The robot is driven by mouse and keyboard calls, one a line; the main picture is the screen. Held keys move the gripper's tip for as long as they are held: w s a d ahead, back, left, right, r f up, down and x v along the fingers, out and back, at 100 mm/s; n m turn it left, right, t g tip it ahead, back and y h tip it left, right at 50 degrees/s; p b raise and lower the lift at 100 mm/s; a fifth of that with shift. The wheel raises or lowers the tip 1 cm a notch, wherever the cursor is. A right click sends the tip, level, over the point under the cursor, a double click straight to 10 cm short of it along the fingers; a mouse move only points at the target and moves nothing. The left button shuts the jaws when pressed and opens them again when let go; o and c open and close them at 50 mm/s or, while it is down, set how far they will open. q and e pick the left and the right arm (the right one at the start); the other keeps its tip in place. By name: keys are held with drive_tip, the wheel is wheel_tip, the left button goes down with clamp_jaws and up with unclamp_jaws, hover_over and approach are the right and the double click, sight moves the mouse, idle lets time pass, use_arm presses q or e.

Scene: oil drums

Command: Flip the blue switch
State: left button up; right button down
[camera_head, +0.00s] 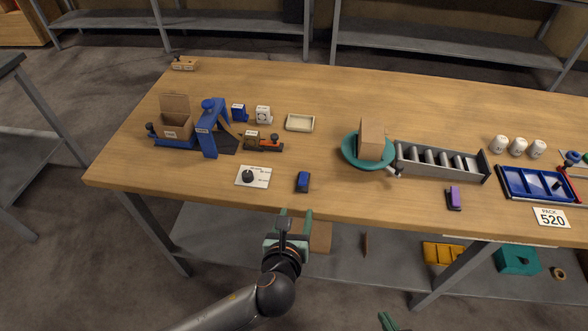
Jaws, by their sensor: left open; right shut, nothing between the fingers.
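The blue switch (302,181) is a small dark box with a blue top, near the front edge of the wooden table. My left gripper (295,219) is open and empty in front of the table's front edge, just below the switch in the picture and apart from it. My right gripper (388,321) shows only its green tip at the bottom edge of the picture, far from the switch; it is shut with nothing visible in it.
A white dial plate (252,177) lies left of the switch. A purple-topped switch (453,198) stands further right. A teal round plate (349,153) carries a cardboard box (372,139), beside a roller track (440,162). The table (370,200) is clear just right of the blue switch.

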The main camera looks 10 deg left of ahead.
use_arm(q)
drive_tip(key=w+r+m, duration=0.1)
drive_tip(key=b, duration=0.1)
approach(303, 182)
drive_tip(key=x, duration=0.2)
drive_tip(key=shift+t, duration=0.3)
drive_tip(key=b+x, duration=0.2)
drive_tip(key=x, duration=0.1)
drive_tip(key=b+x, duration=0.2)
drive_tip(key=b, duration=0.1)
drive_tip(key=shift+w+f+b, duration=0.2)
drive_tip(key=shift+f+b, duration=0.15)
drive_tip(key=shift+f, duration=0.15)
drive_tip(key=shift+w+f+b, duration=0.1)
drive_tip(key=shift+w+b, duration=0.6)
drive_tip(key=shift+w, duration=0.15)
use_arm(e)
wheel_tip(303, 182, down, 8)
drive_tip(key=shift+w, duration=0.15)
use_arm(q)
clamp_jaws()
